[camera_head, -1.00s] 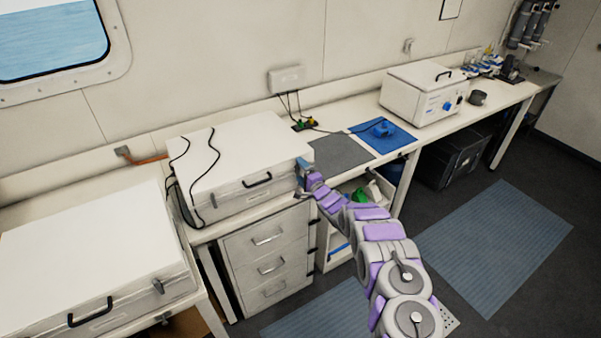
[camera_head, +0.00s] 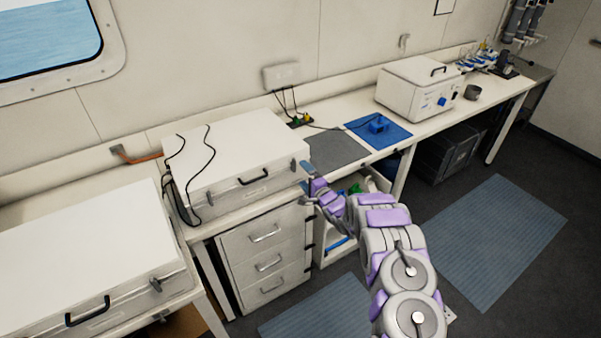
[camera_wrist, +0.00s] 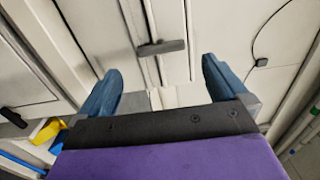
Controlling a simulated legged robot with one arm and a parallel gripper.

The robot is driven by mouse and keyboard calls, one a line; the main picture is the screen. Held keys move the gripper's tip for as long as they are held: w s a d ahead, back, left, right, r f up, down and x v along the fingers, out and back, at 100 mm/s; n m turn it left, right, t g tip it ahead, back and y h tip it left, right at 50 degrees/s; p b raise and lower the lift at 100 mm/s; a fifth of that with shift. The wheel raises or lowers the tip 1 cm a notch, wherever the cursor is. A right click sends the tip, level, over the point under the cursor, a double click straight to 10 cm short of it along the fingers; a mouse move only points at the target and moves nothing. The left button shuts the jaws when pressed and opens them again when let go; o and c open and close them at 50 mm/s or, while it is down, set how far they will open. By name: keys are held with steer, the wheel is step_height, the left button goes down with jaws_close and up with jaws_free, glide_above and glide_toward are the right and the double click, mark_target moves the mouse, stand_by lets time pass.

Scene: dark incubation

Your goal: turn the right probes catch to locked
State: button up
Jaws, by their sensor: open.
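The right probes catch (camera_head: 293,165) is a small grey lever near the right end of the front of the nearer-middle white case (camera_head: 240,150). In the wrist view the catch (camera_wrist: 161,47) shows as a dark grey bar lying crosswise over the case's seam. My gripper (camera_head: 306,184) is just right of that case corner. In the wrist view my gripper (camera_wrist: 160,82) is open and empty, with blue fingers apart. The catch lies beyond the fingertips, roughly centred between them, with a visible gap and no contact.
The case has a black handle (camera_head: 254,178) and loose black cables on its lid. Another white case (camera_head: 80,260) stands at the left. Drawers (camera_head: 265,250) sit below the bench. A grey mat (camera_head: 335,150) and blue mat (camera_head: 385,135) lie right of the case.

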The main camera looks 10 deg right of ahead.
steer(key=v, duration=1.1)
steer(key=shift+s+d, duration=0.25)
steer(key=shift+s, duration=0.05)
steer(key=shift+f, duration=0.1)
steer(key=d+r+n+g+h+b, duration=0.2)
steer(key=d+r+n+g+h, duration=0.1)
steer(key=d+r+g+h, duration=0.15)
steer(key=s+d+r+n+g+h+b, duration=0.15)
steer(key=s+r+n+g+h, duration=0.35)
steer(key=s, duration=0.6)
steer(key=s+a+r+n+g+y+b, duration=0.1)
steer(key=s+a+r+n+g, duration=0.1)
steer(key=s, duration=1.2)
steer(key=s+a+r+n+g+y+b, duration=0.1)
steer(key=s+a+g, duration=0.3)
steer(key=s, duration=1.1)
steer(key=s+a+r+n+g+y+b, duration=0.1)
steer(key=s+a+r+n+g+b, duration=0.1)
steer(key=s+a, duration=0.6)
steer(key=s+r+g+b, duration=0.1)
steer(key=s, duration=0.6)
steer(key=shift+r+n, duration=0.2)
steer(key=shift+n, duration=0.2)
